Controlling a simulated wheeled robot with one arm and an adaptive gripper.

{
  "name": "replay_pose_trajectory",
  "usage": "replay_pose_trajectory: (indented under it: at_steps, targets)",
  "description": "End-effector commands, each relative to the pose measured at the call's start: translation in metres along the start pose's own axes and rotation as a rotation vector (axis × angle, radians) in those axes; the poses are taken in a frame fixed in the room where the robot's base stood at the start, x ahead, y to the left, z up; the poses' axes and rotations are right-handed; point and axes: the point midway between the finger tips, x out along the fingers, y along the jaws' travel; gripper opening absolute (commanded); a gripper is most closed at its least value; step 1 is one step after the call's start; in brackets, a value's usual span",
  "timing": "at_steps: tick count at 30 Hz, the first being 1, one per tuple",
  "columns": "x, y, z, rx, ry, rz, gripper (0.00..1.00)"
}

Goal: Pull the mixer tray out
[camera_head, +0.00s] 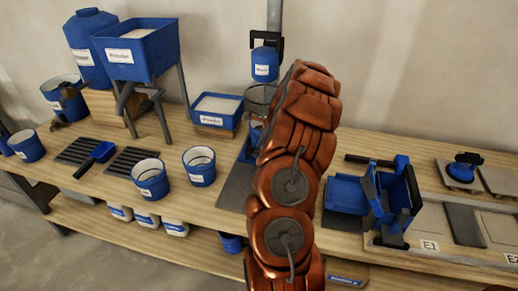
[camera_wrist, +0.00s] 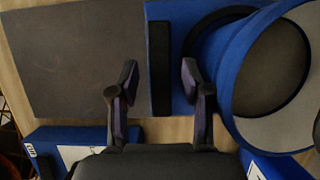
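The mixer tray (camera_wrist: 180,105) shows in the wrist view as a flat blue platform with a black bar handle (camera_wrist: 160,68) along its left edge. A blue bucket (camera_wrist: 225,85) with a grey inside stands on it at the right. My gripper (camera_wrist: 160,72) is open, with one fingertip on each side of the handle in the picture. Whether the fingers are level with the bar or above it, I cannot tell. In the head view my arm hides the gripper and most of the tray. A blue mixer head (camera_head: 265,62) stands behind my arm.
A flat grey plate (camera_wrist: 75,60) lies left of the tray in the wrist view. In the head view, blue buckets (camera_head: 150,180) stand to the left, and a blue-and-black device (camera_head: 385,195) stands close to the right of my arm.

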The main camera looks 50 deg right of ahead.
Motion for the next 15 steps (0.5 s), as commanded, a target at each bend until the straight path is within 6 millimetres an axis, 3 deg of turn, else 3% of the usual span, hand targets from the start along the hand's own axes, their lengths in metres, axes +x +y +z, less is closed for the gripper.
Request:
replay_pose_trajectory:
  at_steps: [2, 13, 15]
  targets:
    - [0.0, 0.0, 0.0001, 0.0, 0.0, 0.0, 0.4]
    - [0.0002, 0.0002, 0.0, 0.0, 0.0, 0.001, 0.01]
    - [0.0001, 0.0002, 0.0, 0.0, 0.0, 0.001, 0.0]
